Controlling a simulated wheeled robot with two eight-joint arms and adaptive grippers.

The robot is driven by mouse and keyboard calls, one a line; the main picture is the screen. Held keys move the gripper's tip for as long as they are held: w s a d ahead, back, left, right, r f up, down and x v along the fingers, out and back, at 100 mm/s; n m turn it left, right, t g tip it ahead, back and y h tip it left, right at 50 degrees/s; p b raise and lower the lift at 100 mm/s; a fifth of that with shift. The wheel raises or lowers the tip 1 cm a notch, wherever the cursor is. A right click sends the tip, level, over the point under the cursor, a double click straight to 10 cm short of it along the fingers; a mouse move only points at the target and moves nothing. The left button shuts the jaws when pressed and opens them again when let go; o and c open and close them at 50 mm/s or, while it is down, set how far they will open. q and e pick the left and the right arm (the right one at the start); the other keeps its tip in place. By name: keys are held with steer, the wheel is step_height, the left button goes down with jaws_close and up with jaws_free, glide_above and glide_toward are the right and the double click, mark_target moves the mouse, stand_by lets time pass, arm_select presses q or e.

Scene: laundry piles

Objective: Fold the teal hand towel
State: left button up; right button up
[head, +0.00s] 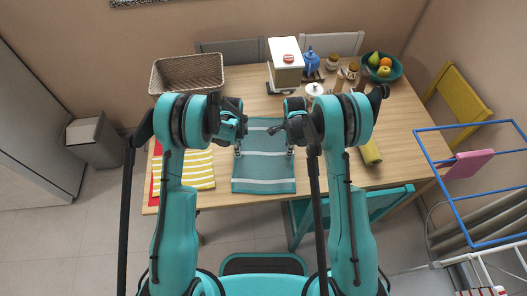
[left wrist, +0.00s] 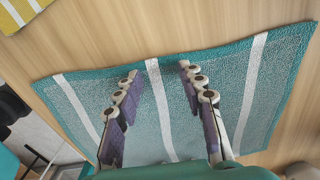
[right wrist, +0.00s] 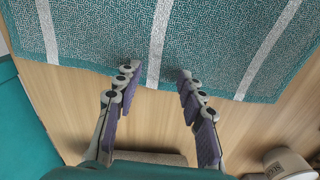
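The teal hand towel (head: 265,172), with white stripes, lies spread flat near the table's front edge. It also shows in the left wrist view (left wrist: 220,75) and the right wrist view (right wrist: 105,35). My left gripper (head: 238,152) is open at the towel's left side. In the left wrist view its empty fingers (left wrist: 158,70) are over the towel. My right gripper (head: 289,152) is open at the right side. In the right wrist view its fingertips (right wrist: 156,72) straddle a white stripe at the towel's edge, with nothing held. Whether any fingertip touches the cloth cannot be told.
A yellow-and-white striped cloth (head: 200,170) lies to the left, partly over something red. A wicker basket (head: 187,73) stands at the back left. A white box (head: 286,62), jars and a fruit bowl (head: 398,74) stand at the back right. A rolled yellow cloth (head: 371,153) lies at right.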

arm_select(q)
steer(key=shift+f, duration=0.3)
steer(key=shift+c, duration=0.2)
arm_select(e)
steer(key=shift+f, duration=0.35)
steer(key=shift+c, duration=0.2)
arm_select(q)
steer(key=c, duration=0.5)
arm_select(e)
steer(key=c, duration=0.5)
arm_select(q)
steer(key=shift+f, duration=0.1)
jaws_close()
arm_select(e)
jaws_close()
